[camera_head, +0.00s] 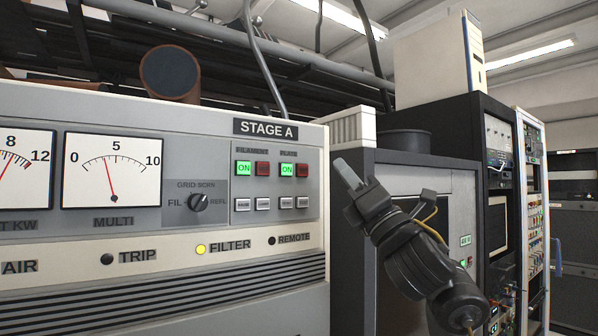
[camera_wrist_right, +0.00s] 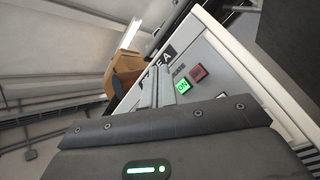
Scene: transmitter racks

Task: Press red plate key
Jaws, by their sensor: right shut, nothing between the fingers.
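The red plate key (camera_head: 302,169) is a small square key under the PLATE label on the STAGE A panel (camera_head: 218,216). The lit green plate ON key (camera_head: 287,169) is directly left of it. My right gripper (camera_head: 347,173) is shut and empty, to the right of the keys in the picture, apart from them and pointing up and left. My left gripper is not in view.
A red filament key (camera_head: 262,169) and a green filament ON key (camera_head: 243,168) sit just left of the plate pair. Small grey keys (camera_head: 263,204) lie below. A grey cabinet (camera_head: 440,180) stands behind my right arm. Space before the panel looks clear.

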